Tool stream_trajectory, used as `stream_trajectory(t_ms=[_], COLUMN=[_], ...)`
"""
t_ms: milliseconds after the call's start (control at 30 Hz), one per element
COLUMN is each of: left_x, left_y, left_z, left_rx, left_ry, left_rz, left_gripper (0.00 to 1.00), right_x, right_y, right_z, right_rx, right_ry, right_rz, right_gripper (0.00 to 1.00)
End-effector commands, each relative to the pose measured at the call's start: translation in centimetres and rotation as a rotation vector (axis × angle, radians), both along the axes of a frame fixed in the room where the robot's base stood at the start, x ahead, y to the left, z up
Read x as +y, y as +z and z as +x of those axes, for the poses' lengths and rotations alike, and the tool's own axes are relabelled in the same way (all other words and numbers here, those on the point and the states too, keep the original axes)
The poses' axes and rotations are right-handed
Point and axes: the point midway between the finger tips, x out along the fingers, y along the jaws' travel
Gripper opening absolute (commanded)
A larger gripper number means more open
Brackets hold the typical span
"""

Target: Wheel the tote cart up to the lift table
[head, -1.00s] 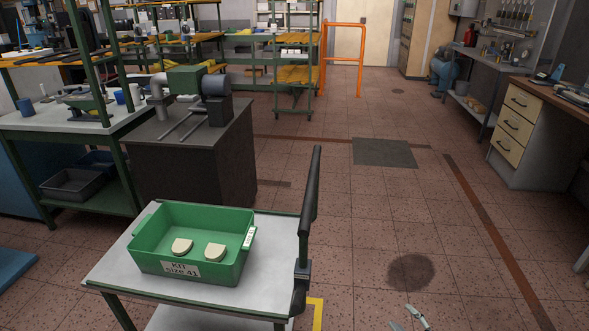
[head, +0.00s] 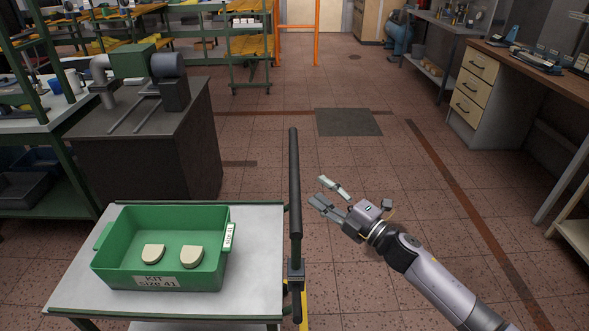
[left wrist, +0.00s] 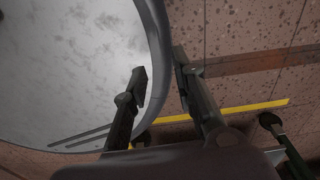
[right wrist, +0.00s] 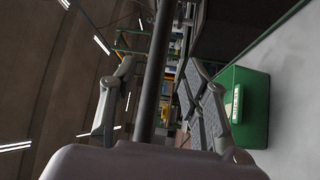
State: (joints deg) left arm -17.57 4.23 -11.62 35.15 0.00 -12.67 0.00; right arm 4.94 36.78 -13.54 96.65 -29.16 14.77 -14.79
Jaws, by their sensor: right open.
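The tote cart (head: 65,285) is at the lower left of the head view, with a pale top and dark green frame. A green tote (head: 120,271) labelled "KIT size 41" stands on it, with two cream pieces inside; the tote also shows in the right wrist view (right wrist: 251,105). The cart's black handle bar (head: 295,190) is along its right side. My right gripper (head: 322,193) is open just right of the bar; in the right wrist view the bar (right wrist: 160,65) appears between the spread fingers. I cannot identify the lift table.
A dark cabinet (head: 150,160) with a machine stands beyond the cart on the left. A drawer bench (head: 474,95) stands at the right. Tiled floor ahead is clear around a grey floor plate (head: 348,122). A yellow floor line (left wrist: 245,108) shows in the left wrist view.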

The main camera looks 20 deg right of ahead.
Motion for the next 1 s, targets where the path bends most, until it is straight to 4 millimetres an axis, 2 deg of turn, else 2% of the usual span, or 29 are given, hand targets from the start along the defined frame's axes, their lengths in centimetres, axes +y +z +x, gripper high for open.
stream_trajectory(t_ms=[300,500,667,933,1000], left_x=[0.3,0.4,0.5,0.6,0.6], left_y=[1.2,1.4,1.4,1.4,1.4], left_z=[1.3,1.3,1.2,1.1,1.1], left_rx=[-0.02,-0.019,-0.019,-0.016,-0.016], left_ry=[-0.001,0.001,0.002,0.002,0.002], left_rz=[0.003,0.004,0.005,0.006,0.006], left_gripper=[0.25,0.25,0.25,0.25,0.25], right_x=[2.9,4.2,4.6,4.7,4.7], right_y=[1.1,1.3,1.4,1.3,1.3], right_z=[5.5,7.8,8.6,8.6,8.6], right_rx=[-0.001,0.0,0.001,0.001,0.001], right_ry=[-0.001,-0.001,0.0,0.0,0.0], right_rz=[0.003,0.002,0.0,0.0,0.0], right_gripper=[0.43,0.43,0.43,0.43,0.39])
